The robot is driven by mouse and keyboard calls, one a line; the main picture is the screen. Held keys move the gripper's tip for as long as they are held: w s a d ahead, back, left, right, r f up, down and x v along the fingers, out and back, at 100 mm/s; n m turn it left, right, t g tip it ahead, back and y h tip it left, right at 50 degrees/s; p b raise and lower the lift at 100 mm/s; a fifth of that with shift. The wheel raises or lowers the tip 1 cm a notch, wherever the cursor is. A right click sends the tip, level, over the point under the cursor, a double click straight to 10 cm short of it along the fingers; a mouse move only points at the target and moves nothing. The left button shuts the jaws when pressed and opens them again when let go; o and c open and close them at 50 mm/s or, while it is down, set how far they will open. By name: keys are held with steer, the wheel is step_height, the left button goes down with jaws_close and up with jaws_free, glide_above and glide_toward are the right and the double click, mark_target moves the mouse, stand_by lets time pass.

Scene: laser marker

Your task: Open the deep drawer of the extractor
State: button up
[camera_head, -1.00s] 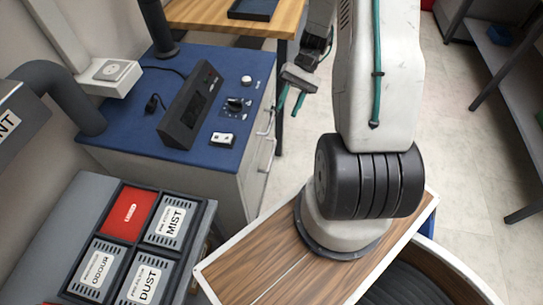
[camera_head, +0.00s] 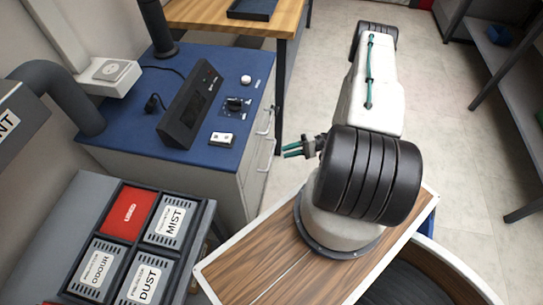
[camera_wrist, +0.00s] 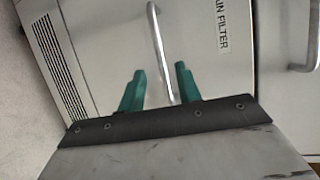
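The extractor cabinet (camera_head: 232,185) is a grey box with a blue top, left of my arm in the head view. Its front has two bar handles, an upper one (camera_head: 266,120) and a lower one (camera_head: 267,155). In the wrist view a pale front panel (camera_wrist: 105,40) carries a silver bar handle (camera_wrist: 157,42) and a label ending "AIN FILTER" (camera_wrist: 221,27). My gripper (camera_wrist: 160,70) is open, its teal fingers on either side of the handle's line in the picture. Contact cannot be told. In the head view my gripper (camera_head: 287,150) points left towards the cabinet front.
A second handle (camera_wrist: 308,62) sits at the right edge of the wrist view, and a slotted vent (camera_wrist: 55,60) at the left. A grey filter unit (camera_head: 75,215) stands at front left. A wooden table (camera_head: 215,15) is behind.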

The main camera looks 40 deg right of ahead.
mark_target(271, 155)
steer(key=x, duration=0.7)
steer(key=shift+w+a, duration=0.1)
steer(key=shift+a, duration=0.2)
jaws_close()
